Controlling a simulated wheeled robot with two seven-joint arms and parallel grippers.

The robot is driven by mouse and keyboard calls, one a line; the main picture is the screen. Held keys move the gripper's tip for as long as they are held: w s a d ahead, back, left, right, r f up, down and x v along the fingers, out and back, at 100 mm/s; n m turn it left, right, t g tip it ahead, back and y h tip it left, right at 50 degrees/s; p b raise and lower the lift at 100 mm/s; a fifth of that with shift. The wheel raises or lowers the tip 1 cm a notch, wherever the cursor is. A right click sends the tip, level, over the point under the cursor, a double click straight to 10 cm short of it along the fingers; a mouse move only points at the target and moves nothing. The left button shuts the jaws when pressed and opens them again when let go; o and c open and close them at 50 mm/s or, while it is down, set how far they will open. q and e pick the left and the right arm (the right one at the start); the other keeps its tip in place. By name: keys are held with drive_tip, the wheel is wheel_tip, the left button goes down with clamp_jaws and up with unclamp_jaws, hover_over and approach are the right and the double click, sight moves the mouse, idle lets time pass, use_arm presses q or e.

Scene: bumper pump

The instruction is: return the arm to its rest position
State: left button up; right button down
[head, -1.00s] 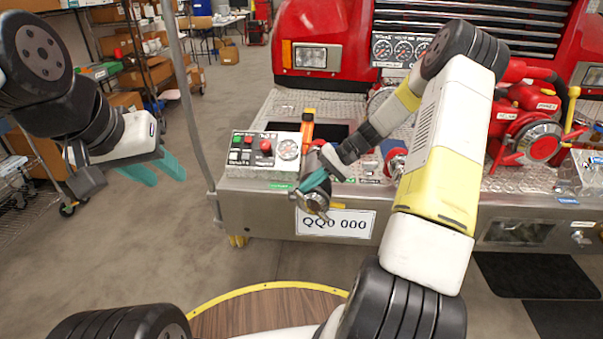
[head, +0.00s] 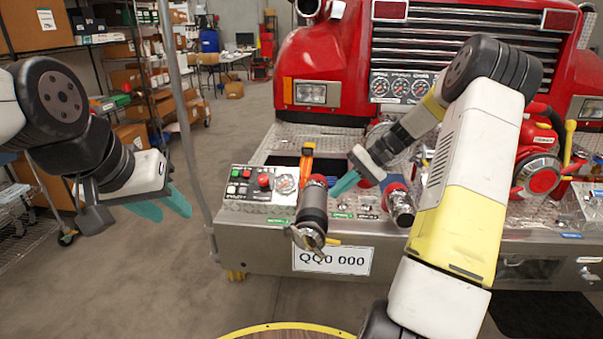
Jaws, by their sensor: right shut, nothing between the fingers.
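My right arm (head: 466,178) reaches in from the lower right, over the truck's silver front bumper (head: 253,232). My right gripper (head: 346,184), with teal fingers, is shut and empty. In the picture it lies just right of a dark cylindrical nozzle (head: 313,208) and left of a silver pipe fitting with a red collar (head: 399,202). It looks apart from the nozzle. My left gripper (head: 165,207) hangs at the left over the floor, away from the truck. Its teal fingers show a gap between them and nothing is in it.
A control panel (head: 258,186) with buttons and a gauge sits on the bumper's left. A red pump (head: 538,176) is behind my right arm. A grey pole (head: 190,130) stands between my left gripper and the truck. Shelves (head: 112,50) fill the back left; floor before the bumper is clear.

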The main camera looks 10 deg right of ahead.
drive_tip(key=s+a+r+n+t+h, duration=0.2)
drive_tip(key=s+a+r+h, duration=0.45)
drive_tip(key=s+r, duration=0.6)
drive_tip(key=s+a+r+t, duration=0.2)
drive_tip(key=s+r+t, duration=0.1)
drive_tip(key=s, duration=1)
drive_tip(key=shift+r+n+t+h, duration=0.15)
drive_tip(key=shift+n+t+h, duration=0.2)
drive_tip(key=shift+t, duration=0.25)
drive_tip(key=c, duration=2.2)
unclamp_jaws()
